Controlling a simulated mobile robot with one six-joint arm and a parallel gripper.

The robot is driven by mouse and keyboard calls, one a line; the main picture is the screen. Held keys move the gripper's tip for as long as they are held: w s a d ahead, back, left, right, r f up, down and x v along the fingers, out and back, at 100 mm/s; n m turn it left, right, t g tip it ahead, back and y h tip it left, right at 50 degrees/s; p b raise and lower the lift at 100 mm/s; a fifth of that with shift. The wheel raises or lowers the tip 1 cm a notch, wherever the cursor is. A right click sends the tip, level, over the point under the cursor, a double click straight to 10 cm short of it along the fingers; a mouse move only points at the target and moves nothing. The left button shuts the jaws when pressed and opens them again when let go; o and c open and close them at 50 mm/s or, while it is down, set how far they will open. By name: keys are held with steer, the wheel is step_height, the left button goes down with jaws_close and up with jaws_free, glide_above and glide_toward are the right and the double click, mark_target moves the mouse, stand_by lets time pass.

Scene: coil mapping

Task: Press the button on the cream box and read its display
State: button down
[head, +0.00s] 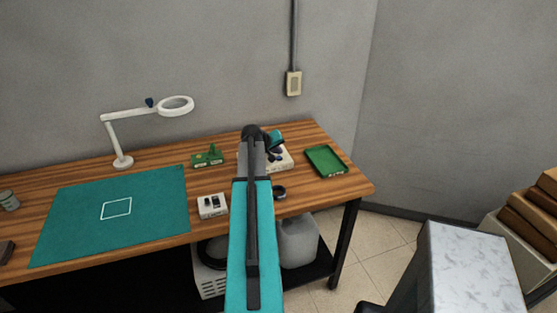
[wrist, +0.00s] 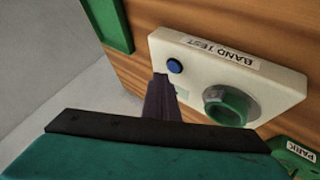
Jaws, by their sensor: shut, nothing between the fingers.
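The cream box (wrist: 225,75) labelled "BAND TEST" lies on the wooden table in the wrist view. It has a blue button (wrist: 174,66) near one end and a green-rimmed round socket or knob (wrist: 230,106). A small pale greenish patch (wrist: 183,91), possibly the display, shows beside my fingers; I can read nothing on it. My gripper (wrist: 161,77) is shut and empty, its dark tip just below and left of the button. I see no contact, and its height over the box is unclear. In the head view my arm partly covers the cream box (head: 286,162).
A green tray (head: 326,161) lies right of the box, and a green "PARK" piece (wrist: 297,152) beside it. A smaller pale box (head: 212,206), a teal mat (head: 75,215) and a magnifier lamp (head: 122,160) are to the left. A wall outlet (head: 293,84) is behind.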

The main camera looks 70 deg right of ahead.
mark_target(278, 160)
steer(key=shift+f+b, duration=0.85)
stand_by(1.4)
steer(key=shift+r, duration=0.15)
steer(key=shift+r+p, duration=0.3)
steer(key=shift+r, duration=0.35)
steer(key=shift+r, duration=0.15)
stand_by(0.3)
steer(key=shift+r+p, duration=1)
steer(key=shift+r, duration=1.4)
steer(key=shift+w, duration=0.1)
